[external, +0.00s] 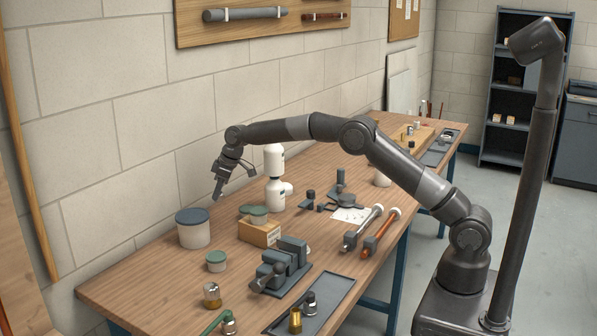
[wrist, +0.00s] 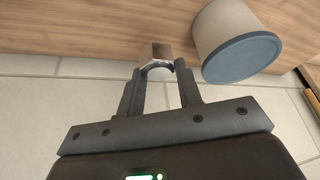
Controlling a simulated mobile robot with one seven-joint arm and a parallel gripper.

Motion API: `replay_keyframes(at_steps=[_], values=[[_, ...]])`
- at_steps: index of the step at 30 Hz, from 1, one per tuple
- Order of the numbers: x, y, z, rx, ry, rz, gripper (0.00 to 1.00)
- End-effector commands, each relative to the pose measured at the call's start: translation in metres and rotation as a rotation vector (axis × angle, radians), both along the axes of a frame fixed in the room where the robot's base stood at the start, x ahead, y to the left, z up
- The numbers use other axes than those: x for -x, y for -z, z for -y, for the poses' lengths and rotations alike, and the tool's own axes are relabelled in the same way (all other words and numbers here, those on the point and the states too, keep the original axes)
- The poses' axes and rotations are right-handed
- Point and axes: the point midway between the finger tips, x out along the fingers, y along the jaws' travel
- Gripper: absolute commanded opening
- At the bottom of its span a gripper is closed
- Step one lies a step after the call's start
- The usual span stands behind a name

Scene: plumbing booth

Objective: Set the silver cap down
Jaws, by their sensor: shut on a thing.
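My gripper (external: 218,190) is above the back-left part of the workbench (external: 135,290), its fingers pointing down, just above and right of a white tub with a blue lid. In the wrist view my gripper (wrist: 160,76) is shut on the silver cap (wrist: 157,70), a pale, shiny rounded piece between the fingertips. A small brown patch shows just beyond the cap; I cannot tell whether it belongs to it. The cap is too small or hidden to make out in the external view.
The blue-lidded tub (external: 193,232) stands close by and shows beside the fingers in the wrist view (wrist: 235,45). White bottles (external: 274,165), a small wooden box (external: 259,233), a grey vise (external: 283,265) and a dark tray (external: 325,300) stand around. The block wall is close behind.

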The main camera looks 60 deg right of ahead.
Motion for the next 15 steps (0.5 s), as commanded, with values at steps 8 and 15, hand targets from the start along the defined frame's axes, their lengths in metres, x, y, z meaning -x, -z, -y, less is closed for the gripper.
replay_keyframes(at_steps=[8,15], values=[[-0.006,0.014,-0.011,0.002,-0.020,-0.001,0.05],[-0.005,0.050,-0.011,0.002,-0.019,0.000,0.05]])
